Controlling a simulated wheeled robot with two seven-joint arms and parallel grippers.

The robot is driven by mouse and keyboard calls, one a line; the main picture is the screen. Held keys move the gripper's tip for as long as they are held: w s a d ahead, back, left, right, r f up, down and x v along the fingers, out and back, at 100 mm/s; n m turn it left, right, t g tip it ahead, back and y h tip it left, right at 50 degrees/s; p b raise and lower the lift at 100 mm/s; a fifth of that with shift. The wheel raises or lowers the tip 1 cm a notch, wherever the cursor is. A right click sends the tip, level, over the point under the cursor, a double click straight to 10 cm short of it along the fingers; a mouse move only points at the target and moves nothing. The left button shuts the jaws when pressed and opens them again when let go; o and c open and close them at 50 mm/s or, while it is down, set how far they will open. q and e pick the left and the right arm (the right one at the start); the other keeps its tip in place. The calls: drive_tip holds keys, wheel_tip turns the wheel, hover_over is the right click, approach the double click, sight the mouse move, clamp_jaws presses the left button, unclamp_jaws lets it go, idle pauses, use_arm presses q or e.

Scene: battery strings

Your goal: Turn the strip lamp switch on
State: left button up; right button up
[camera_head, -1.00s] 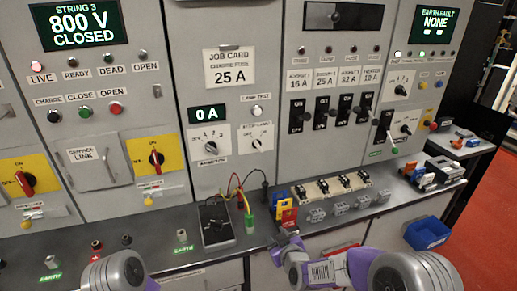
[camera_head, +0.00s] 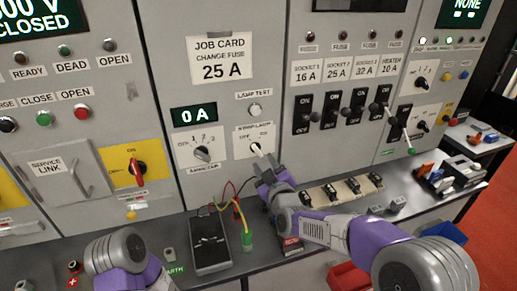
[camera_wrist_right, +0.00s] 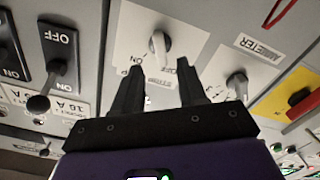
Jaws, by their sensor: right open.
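The strip lamp switch (camera_head: 256,148) is a small light knob on a white plate in the middle panel, under the lamp test button (camera_head: 255,109). In the right wrist view its knob (camera_wrist_right: 159,42) shows just beyond my fingertips, with the plate upside down. Which mark the knob points at is not clear. My right gripper (camera_head: 267,168) is open, just below and in front of the knob. In the right wrist view the two dark fingers (camera_wrist_right: 160,75) stand apart with nothing between them, and the knob lies roughly in line with the gap. My left gripper is out of view.
The ammeter knob (camera_head: 202,153) is close left of the switch. Black fuse switches (camera_head: 331,109) stick out to the right. Below lie a black meter (camera_head: 208,246) with leads and a fuse row (camera_head: 340,190) on the bench. A red bin (camera_head: 350,279) is lower right.

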sight(258, 152)
drive_tip(key=shift+w+a+r, duration=0.1)
drive_tip(key=shift+w+a, duration=0.1)
drive_tip(key=shift+w, duration=0.2)
drive_tip(key=shift+x, duration=2.6)
clamp_jaws()
